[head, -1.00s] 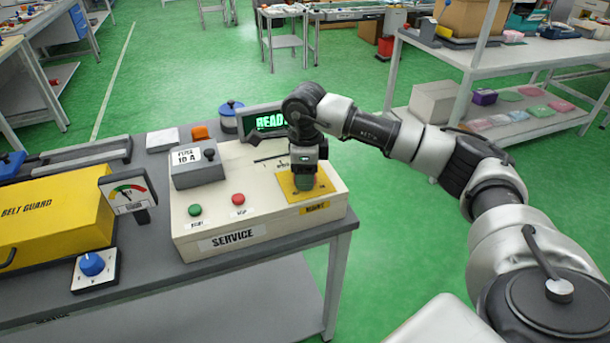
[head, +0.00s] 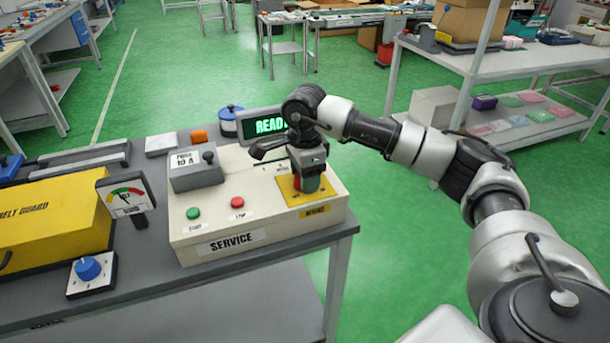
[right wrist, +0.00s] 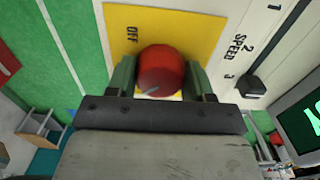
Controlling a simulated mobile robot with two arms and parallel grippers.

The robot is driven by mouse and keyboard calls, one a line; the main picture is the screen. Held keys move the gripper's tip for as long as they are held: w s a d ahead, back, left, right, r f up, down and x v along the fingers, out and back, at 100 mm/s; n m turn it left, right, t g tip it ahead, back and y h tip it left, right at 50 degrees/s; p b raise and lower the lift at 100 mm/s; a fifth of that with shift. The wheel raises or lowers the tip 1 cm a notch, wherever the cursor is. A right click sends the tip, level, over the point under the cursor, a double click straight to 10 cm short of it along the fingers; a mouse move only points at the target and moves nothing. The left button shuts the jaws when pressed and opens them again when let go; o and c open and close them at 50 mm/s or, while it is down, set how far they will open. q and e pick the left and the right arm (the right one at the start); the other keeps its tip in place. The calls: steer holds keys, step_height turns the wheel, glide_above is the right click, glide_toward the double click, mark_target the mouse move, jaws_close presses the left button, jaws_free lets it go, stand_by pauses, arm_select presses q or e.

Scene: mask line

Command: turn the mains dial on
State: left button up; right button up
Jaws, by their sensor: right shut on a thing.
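The mains dial is a red round knob (right wrist: 160,72) on a yellow plate (right wrist: 205,28) in the right wrist view. OFF is printed on the plate; no ON mark can be made out. A short pale line shows on the knob's near side. In the head view the yellow plate (head: 285,191) sits on the right of the cream service panel (head: 221,221), with a MAINS label. My right gripper (head: 306,184) points down over it. Its green fingers (right wrist: 160,76) are shut on the knob, one on each side. My left gripper is not in view.
The panel also bears a green button (head: 193,213), a red button (head: 238,202), a grey fuse box (head: 196,173) and a lit READY display (head: 268,126). A gauge (head: 126,196), blue dial (head: 88,268) and yellow belt guard (head: 45,235) stand left.

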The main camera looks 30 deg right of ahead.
steer(key=shift+r, duration=0.1)
steer(key=o, duration=0.9)
step_height(320, 180, up, 11)
steer(key=shift+f, duration=0.15)
stand_by(0.4)
